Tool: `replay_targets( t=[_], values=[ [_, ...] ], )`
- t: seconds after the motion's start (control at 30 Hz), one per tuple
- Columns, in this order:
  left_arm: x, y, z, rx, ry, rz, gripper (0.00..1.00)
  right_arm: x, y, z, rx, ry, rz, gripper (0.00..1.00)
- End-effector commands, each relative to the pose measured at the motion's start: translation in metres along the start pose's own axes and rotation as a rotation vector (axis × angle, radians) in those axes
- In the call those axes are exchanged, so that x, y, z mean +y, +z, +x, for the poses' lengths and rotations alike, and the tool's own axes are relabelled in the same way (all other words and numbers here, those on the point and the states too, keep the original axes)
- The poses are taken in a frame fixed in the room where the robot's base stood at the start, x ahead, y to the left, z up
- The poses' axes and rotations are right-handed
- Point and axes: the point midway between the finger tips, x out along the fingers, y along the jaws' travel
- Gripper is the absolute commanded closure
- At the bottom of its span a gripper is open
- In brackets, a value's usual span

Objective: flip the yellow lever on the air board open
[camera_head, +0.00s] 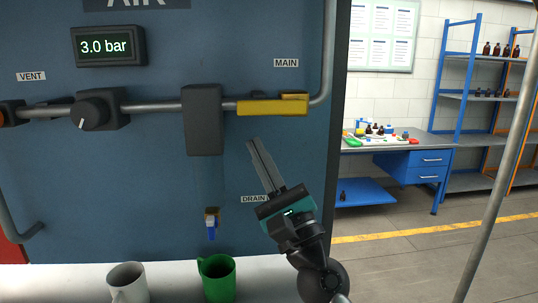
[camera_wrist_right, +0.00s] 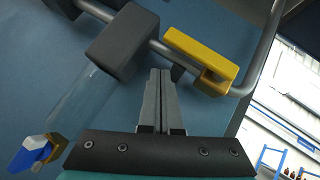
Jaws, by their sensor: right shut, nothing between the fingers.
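The yellow lever (camera_head: 272,106) is on the grey pipe of the blue air board (camera_head: 150,180), under the MAIN label. It lies along the pipe, roughly horizontal. In the right wrist view the yellow lever (camera_wrist_right: 200,55) is ahead of the fingers and to their right. My right gripper (camera_head: 254,144) is shut and empty, its fingertips below the lever and apart from it in the picture. It also shows in the right wrist view (camera_wrist_right: 160,75). My left gripper is not in view.
A dark grey box (camera_head: 203,120) sits on the pipe left of the lever. A blue-handled drain tap (camera_head: 211,224) is lower down. A green mug (camera_head: 217,279) and a white mug (camera_head: 128,283) stand on the ledge below. A display (camera_head: 108,46) reads 3.0 bar.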

Motion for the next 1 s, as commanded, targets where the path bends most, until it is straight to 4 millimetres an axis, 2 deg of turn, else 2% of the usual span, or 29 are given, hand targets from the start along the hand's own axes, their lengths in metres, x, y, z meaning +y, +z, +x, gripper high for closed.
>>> replay_targets(
  t=[0.07, 0.1, 0.3, 0.5, 0.7, 1.0],
  values=[
    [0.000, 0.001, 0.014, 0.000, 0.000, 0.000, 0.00, 0.009, -0.009, -0.007, 0.001, -0.001, 0.000, 1.00],
    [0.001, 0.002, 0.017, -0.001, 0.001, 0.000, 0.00, 0.013, -0.008, -0.019, 0.004, 0.001, 0.001, 1.00],
    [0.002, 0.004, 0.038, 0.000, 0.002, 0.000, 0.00, 0.028, -0.004, -0.062, 0.003, 0.001, 0.000, 1.00],
    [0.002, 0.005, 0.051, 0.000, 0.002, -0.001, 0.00, 0.037, -0.002, -0.088, 0.003, 0.001, 0.000, 1.00],
    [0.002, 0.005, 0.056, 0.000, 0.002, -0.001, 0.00, 0.039, 0.001, -0.097, 0.003, 0.000, 0.000, 1.00],
    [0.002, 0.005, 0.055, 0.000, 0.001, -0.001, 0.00, 0.039, 0.001, -0.097, 0.003, 0.000, 0.000, 1.00]
  ],
)
